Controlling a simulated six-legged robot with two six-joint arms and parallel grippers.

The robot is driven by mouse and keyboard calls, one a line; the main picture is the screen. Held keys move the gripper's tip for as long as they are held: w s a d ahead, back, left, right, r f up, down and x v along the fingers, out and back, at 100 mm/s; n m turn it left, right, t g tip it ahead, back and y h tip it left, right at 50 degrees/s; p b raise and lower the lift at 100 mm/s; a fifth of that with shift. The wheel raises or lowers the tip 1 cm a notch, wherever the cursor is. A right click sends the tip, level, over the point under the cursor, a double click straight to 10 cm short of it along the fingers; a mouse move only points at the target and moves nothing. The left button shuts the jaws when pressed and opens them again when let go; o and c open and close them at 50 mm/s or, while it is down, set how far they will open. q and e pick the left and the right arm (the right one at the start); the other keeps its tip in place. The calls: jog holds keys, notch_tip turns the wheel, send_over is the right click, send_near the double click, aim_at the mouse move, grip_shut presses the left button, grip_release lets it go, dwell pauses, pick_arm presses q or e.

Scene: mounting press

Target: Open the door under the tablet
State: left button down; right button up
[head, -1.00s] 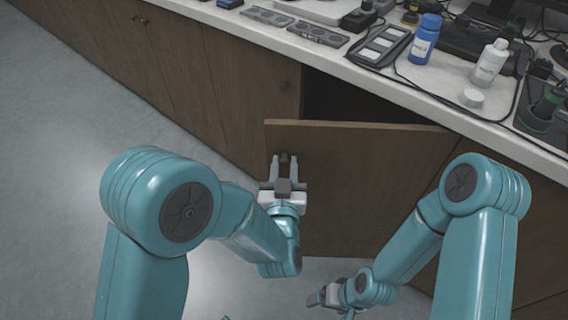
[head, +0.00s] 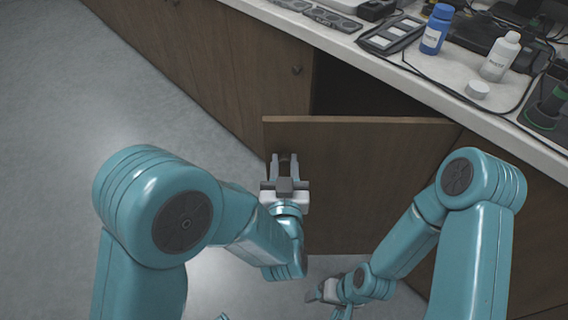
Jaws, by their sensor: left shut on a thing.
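The brown wooden door (head: 365,170) under the counter stands partly open, swung outward with its free edge at the left. A dark gap (head: 360,92) shows behind it, and its hinge side is at the right. The tablet (head: 391,34), a dark device with pale panels, lies on the counter above the gap. My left gripper (head: 285,162) is at the door's upper left corner, shut on the small door knob, which is mostly hidden between the fingers. My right gripper (head: 322,293) hangs low in front of the door, away from it; its fingers are too small to read.
The white counter (head: 440,90) edge runs above the door. A blue bottle (head: 436,30), a white bottle (head: 500,57) and a white lid (head: 477,89) stand on it. Closed cabinet doors (head: 240,65) continue to the left. The grey floor (head: 90,90) at left is clear.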

dwell(0.3)
pick_arm(q)
jog(key=c, duration=0.8)
grip_release()
